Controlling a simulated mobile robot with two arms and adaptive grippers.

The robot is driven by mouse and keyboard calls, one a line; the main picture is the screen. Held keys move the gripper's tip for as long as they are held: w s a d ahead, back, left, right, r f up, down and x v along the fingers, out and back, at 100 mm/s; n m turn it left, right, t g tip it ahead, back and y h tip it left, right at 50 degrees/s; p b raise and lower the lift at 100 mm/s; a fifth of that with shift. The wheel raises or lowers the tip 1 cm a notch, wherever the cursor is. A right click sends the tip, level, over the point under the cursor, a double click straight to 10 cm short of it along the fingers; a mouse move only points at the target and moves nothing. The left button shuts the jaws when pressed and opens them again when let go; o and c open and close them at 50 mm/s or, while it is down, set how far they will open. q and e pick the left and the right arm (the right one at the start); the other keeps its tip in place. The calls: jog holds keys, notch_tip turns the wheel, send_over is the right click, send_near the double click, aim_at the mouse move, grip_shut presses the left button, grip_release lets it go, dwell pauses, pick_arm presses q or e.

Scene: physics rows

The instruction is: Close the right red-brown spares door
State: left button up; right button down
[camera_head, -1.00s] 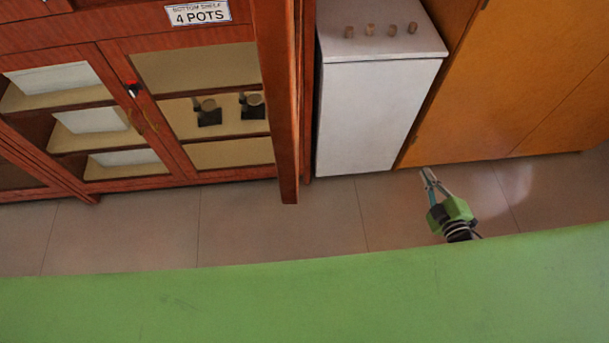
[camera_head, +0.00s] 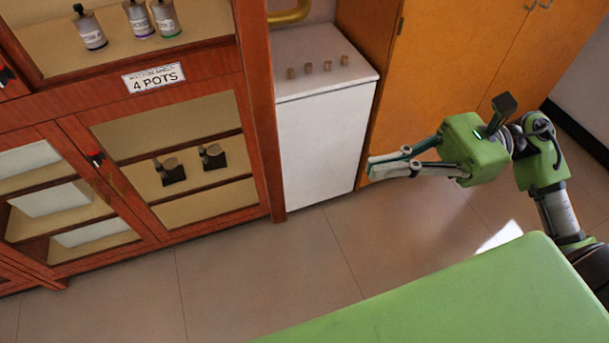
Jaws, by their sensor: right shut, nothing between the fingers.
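The red-brown cabinet (camera_head: 50,105) fills the left side, with a "BOTTOM SHELF 4 POTS" label on its middle rail. A tall red-brown panel (camera_head: 258,130) stands at the cabinet's right edge, seen nearly edge-on. I cannot tell whether it is a door standing open or the cabinet side. My right gripper (camera_head: 370,170) is shut and empty, pointing left, in front of the white unit and apart from the cabinet. My left gripper is out of view.
A white unit (camera_head: 320,150) with several small knobs stands right of the cabinet. An orange-brown cupboard (camera_head: 430,70) stands behind my right arm. Several bottles (camera_head: 140,18) and dark pots (camera_head: 170,170) sit on the shelves. Tiled floor (camera_head: 270,265) lies clear before the cabinet.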

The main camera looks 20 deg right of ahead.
jog(key=a+p, duration=0.5)
jog(key=a, duration=0.6)
jog(key=shift+w+a, duration=0.3)
jog(key=shift+w, duration=0.15)
